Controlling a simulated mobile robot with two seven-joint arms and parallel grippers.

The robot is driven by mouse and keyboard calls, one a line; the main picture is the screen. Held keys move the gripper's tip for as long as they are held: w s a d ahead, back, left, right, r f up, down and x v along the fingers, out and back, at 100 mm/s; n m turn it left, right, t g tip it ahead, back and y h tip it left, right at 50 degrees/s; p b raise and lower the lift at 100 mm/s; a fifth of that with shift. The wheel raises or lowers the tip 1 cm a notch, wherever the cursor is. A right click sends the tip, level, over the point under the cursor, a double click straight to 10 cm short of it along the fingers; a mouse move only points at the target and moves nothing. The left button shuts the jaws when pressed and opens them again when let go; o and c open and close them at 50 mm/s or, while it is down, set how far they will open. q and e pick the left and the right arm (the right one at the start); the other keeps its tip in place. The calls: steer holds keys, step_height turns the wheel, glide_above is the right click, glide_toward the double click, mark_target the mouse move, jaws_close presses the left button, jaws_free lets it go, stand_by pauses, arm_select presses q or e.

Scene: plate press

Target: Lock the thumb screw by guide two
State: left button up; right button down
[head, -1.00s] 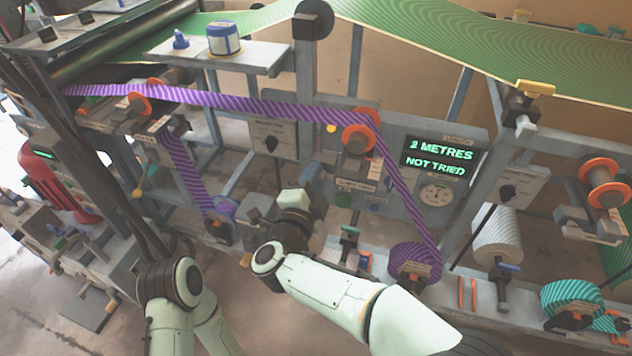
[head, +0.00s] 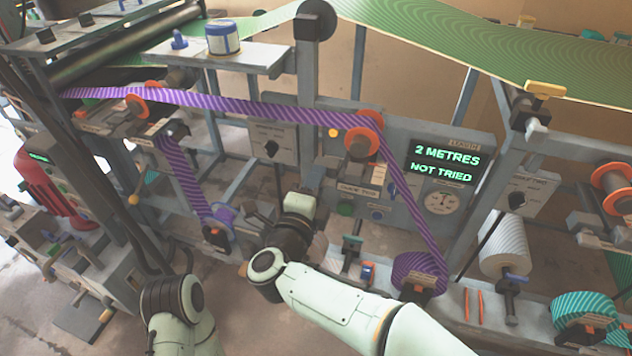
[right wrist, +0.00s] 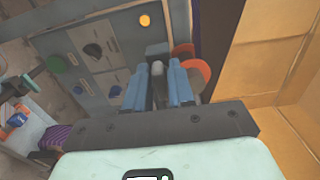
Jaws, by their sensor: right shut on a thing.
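Guide two appears to be the orange-flanged roller (head: 362,140) in the middle of the frame, with the purple striped web (head: 255,108) running over it. Its orange flange (right wrist: 197,76) also shows behind my fingers in the right wrist view. My right gripper (head: 314,180) is below and left of that roller in the head view. In the right wrist view its two blue-grey fingers (right wrist: 157,88) are shut on a small grey piece (right wrist: 157,72), apparently the thumb screw. The fingers hide most of it, and its turn cannot be told. My left gripper is not in view.
A display (head: 443,164) reads "2 METRES NOT TRIED". A purple roll (head: 420,272) sits low, right of my right arm. The green web (head: 470,55) crosses above.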

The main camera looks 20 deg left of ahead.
steer(key=c, duration=1.2)
jaws_free()
steer(key=shift+s, duration=0.1)
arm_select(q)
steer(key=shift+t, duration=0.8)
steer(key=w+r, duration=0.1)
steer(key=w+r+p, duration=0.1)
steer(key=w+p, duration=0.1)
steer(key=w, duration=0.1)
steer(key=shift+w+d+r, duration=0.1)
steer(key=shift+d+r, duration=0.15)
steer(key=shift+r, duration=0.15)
arm_select(e)
steer(key=s, duration=1.3)
steer(key=shift+s+a, duration=0.15)
steer(key=shift+a, duration=0.1)
